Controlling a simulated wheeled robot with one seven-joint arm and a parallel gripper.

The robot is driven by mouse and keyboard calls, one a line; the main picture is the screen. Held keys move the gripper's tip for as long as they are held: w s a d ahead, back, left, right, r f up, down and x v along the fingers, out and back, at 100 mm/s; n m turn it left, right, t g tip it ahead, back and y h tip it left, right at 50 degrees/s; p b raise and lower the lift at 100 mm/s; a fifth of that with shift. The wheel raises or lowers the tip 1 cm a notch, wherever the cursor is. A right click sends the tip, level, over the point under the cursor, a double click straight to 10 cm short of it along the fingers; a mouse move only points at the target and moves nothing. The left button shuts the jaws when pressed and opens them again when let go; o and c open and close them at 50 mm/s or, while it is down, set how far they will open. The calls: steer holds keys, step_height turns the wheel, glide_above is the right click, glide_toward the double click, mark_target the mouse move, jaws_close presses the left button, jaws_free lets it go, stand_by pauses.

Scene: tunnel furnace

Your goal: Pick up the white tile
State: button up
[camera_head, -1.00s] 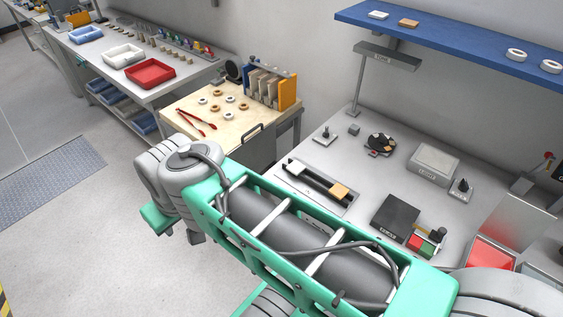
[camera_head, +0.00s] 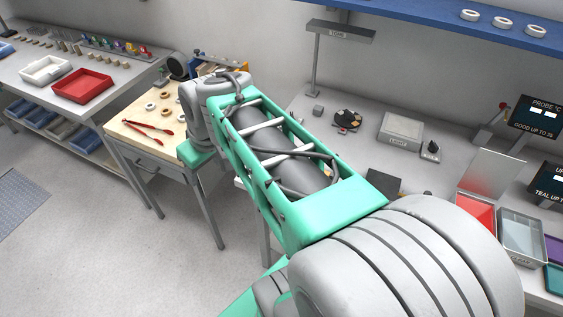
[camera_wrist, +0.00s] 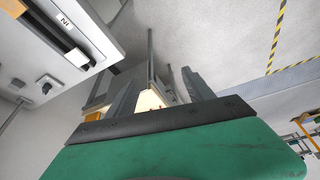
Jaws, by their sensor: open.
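In the wrist view my gripper (camera_wrist: 160,88) is open, with two grey fingers apart and nothing held between them. A pale tile (camera_wrist: 77,58) lies at the end of a dark rail fixture on the grey bench, left of the fingers and apart from them. It looks whitish, but its exact colour is hard to tell. In the head view my arm hides the rail and my gripper. The shelf spot that held a white tile is out of frame now.
The grey bench (camera_head: 375,153) carries a grey box (camera_head: 400,130), a dark round holder (camera_head: 347,118) and a red tray (camera_head: 474,214). The blue shelf (camera_head: 420,22) holds white rings. A wooden table (camera_head: 125,112) with red tongs (camera_head: 148,128) stands left of my arm.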

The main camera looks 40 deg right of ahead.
steer(key=shift+o, duration=0.9)
steer(key=w+d+f+b, duration=0.1)
steer(key=d+f, duration=0.2)
steer(key=d, duration=0.4)
steer(key=w+d+f+n+b, duration=0.1)
steer(key=w+d+f, duration=0.1)
steer(key=d, duration=0.4)
steer(key=shift+d+f+y, duration=0.3)
steer(key=shift+d+f, duration=0.05)
steer(key=shift+f, duration=0.25)
steer(key=s+d+f+n+b, duration=0.1)
steer(key=d+f, duration=0.1)
steer(key=d, duration=0.4)
steer(key=s+d+f, duration=0.2)
steer(key=d, duration=0.3)
steer(key=shift+y, duration=0.3)
steer(key=x, duration=0.2)
steer(key=p+x, duration=0.1)
steer(key=x, duration=0.5)
steer(key=shift+w+d+r, duration=0.15)
steer(key=shift+w+d, duration=0.25)
steer(key=c, duration=1.4)
steer(key=shift+r, duration=0.15)
steer(key=shift+c, duration=0.2)
